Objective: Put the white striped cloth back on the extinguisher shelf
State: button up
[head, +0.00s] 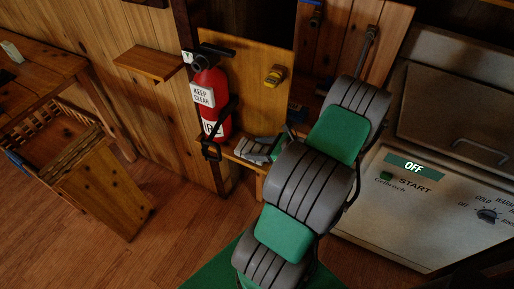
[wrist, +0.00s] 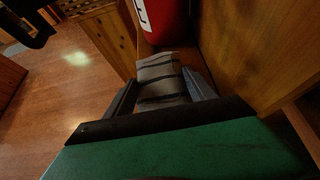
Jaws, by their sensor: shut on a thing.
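The white striped cloth (wrist: 160,82) looks grey with dark stripes in the wrist view and lies between the two fingers of my gripper (wrist: 162,92). My gripper is shut on it. In the head view the cloth (head: 252,149) is at the extinguisher shelf, just below and right of the red fire extinguisher (head: 210,103). The wooden extinguisher shelf (head: 246,161) is partly covered by the cloth and my arm. I cannot tell whether the cloth touches the shelf board. The extinguisher's lower part also shows at the top of the wrist view (wrist: 165,20).
An upright wooden panel with a yellow item (head: 274,76) stands behind the shelf. A small empty wall shelf (head: 148,64) is to the left. A white appliance (head: 420,190) stands at the right. A wooden crate (head: 105,185) and table (head: 35,80) are at the left, with open floor between.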

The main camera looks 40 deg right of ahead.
jog(key=shift+f, duration=0.2)
jog(key=o, duration=1.8)
